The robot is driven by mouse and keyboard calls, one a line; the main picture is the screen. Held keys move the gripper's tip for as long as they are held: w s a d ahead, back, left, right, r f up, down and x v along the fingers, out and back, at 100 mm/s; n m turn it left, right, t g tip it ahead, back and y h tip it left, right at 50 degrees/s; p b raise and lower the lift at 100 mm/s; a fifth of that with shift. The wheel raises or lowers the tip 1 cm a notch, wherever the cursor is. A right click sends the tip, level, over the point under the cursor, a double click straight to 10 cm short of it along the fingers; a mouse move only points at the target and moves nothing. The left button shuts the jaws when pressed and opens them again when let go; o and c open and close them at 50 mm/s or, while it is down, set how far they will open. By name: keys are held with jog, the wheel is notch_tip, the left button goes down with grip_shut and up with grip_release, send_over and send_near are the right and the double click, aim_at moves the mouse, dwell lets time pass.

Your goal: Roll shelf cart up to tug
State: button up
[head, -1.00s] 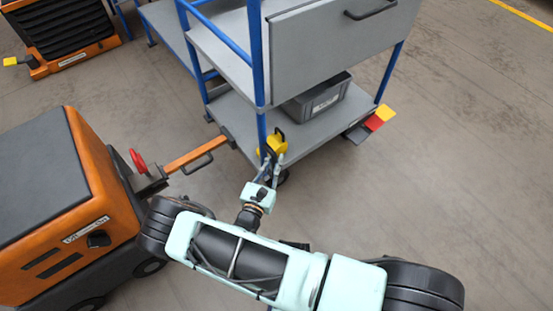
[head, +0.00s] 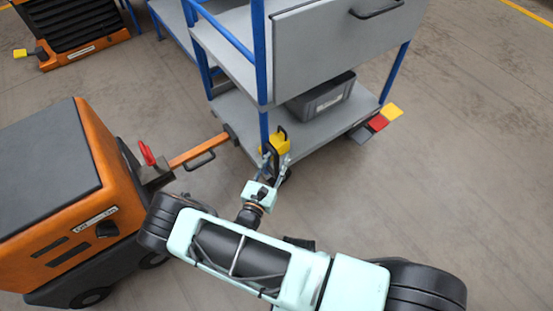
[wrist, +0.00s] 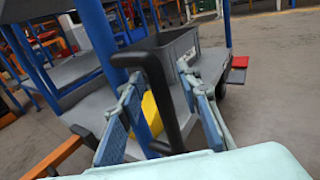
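The shelf cart (head: 222,105), with blue posts and grey shelves, stands at top centre in the head view. An orange drawbar (head: 190,155) with a black grip runs from its left side toward the tug (head: 45,190). The bar's end is close to the tug's dark hitch with a red lever (head: 147,153); I cannot tell if they touch. A yellow block (head: 283,145) with a black handle sits at the cart's near corner. My gripper (head: 273,160) is at this handle. In the wrist view, its fingers stand apart on both sides of the black handle (wrist: 160,95).
Yellow, red and grey pedals (head: 377,122) stick out at the cart's right end. A grey bin (head: 322,97) is on the lower shelf. Another orange machine (head: 70,30) and another cart (head: 170,15) stand behind. The floor at right is clear.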

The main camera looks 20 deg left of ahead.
jog(key=s+a, duration=0.1)
jog(key=s, duration=1.1)
jog(key=shift+a, duration=0.2)
